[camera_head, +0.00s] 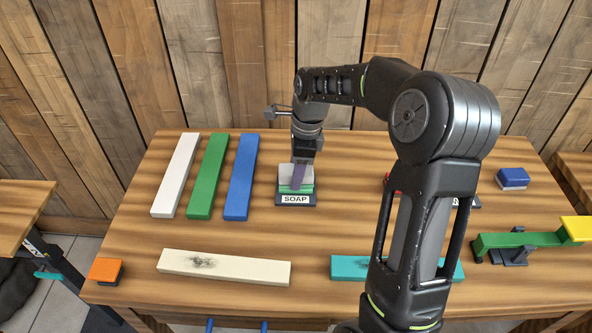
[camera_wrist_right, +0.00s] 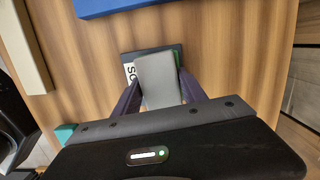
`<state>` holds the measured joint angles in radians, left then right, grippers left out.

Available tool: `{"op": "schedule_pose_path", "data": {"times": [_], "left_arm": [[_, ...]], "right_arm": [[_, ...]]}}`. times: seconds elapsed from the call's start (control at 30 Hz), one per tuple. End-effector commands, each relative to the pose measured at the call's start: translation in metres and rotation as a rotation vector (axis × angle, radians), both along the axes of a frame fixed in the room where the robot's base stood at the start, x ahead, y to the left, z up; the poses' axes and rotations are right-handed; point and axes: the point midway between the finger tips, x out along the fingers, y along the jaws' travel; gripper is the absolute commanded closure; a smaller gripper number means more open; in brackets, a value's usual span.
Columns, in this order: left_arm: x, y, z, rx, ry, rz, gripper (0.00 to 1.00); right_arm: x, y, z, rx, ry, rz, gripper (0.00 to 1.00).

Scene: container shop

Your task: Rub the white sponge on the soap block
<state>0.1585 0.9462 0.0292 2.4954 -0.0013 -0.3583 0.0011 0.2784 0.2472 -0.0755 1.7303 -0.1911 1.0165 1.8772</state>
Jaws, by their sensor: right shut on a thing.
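The white sponge (camera_head: 287,171) is between the purple fingers of my right gripper (camera_head: 301,176), which is shut on it. In the right wrist view the sponge (camera_wrist_right: 158,80) looks pale grey and lies between both fingers (camera_wrist_right: 157,90). The green soap block (camera_head: 288,188) sits on a dark base with a "SOAP" label (camera_head: 295,199). The sponge is directly over the soap and appears to rest on it; the contact line is partly hidden by a finger. My left gripper is not in view.
White (camera_head: 175,175), green (camera_head: 207,176) and blue (camera_head: 240,177) boards lie left of the soap. A smudged cream board (camera_head: 224,267) and teal board (camera_head: 345,267) lie in front. An orange block (camera_head: 105,271), blue block (camera_head: 513,178) and green lever (camera_head: 515,240) stand near the sides.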

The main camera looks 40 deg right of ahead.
Motion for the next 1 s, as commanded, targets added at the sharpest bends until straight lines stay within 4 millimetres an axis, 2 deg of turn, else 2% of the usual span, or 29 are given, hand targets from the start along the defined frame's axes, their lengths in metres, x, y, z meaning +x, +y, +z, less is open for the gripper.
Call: {"op": "schedule_pose_path", "data": {"times": [0.7,1.0], "left_arm": [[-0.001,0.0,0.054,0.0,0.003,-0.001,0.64],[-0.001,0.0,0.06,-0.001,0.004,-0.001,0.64]], "right_arm": [[0.0,0.0,0.062,0.0,0.0,0.0,0.83],[0.0,0.0,0.07,0.001,0.001,0.0,0.83]]}}
